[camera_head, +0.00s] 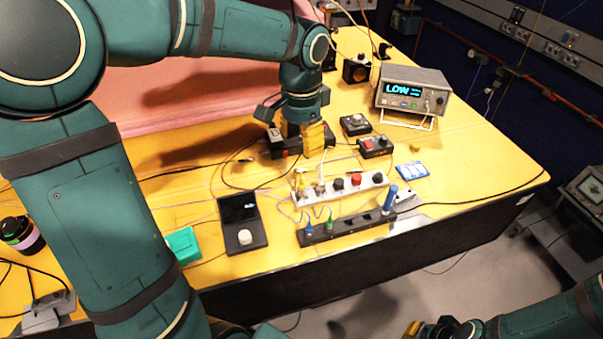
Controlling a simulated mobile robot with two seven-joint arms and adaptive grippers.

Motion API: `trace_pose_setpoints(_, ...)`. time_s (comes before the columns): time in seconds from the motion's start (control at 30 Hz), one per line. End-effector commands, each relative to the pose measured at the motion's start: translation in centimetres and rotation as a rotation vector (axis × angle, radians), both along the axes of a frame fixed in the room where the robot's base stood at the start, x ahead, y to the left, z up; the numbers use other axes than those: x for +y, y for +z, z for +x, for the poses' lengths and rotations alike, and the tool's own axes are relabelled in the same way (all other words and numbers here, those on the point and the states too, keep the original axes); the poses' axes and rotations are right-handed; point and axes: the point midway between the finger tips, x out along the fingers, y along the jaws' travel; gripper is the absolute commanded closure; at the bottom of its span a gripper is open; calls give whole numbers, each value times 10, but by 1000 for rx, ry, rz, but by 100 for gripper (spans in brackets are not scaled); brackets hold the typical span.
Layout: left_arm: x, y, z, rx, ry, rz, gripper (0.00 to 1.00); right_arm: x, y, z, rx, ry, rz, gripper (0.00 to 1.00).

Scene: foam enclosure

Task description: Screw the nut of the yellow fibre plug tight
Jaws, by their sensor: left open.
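A white panel block (373,189) with a row of round ports and knobs stands on the yellow table. A small yellow piece, which looks like the yellow fibre plug (300,183), is at its left end; its nut is too small to make out. My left gripper (313,148) is open, with yellow fingers pointing down behind and above the panel's left part, apart from the plug. What lies between its fingers is hidden. My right gripper (413,329) shows only in part at the bottom edge, off the table; its fingers are too cut off to judge.
A black rack (345,226) with blue and green plugs stands in front of the panel. A small black device (241,220), a green box (184,246) and small black boxes (374,145) stand around. A meter (412,90) reads LOW.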

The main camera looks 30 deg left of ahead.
Motion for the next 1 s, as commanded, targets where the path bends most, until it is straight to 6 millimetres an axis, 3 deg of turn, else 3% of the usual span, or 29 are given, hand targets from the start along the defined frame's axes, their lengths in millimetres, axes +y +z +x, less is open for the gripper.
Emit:
trace_pose_setpoints(0.17, 0, -19, -1, 4, 0, -1, 50, 0, -6, 0, 0, -1, -1, 100)
trace_pose_setpoints(0.7, -1, -118, -1, 4, 0, -2, 50, -1, -32, 5, -14, -3, -3, 100)
trace_pose_setpoints(1.0, -1, -137, -1, 2, 0, -1, 50, -1, -36, 7, -16, -4, -3, 100)
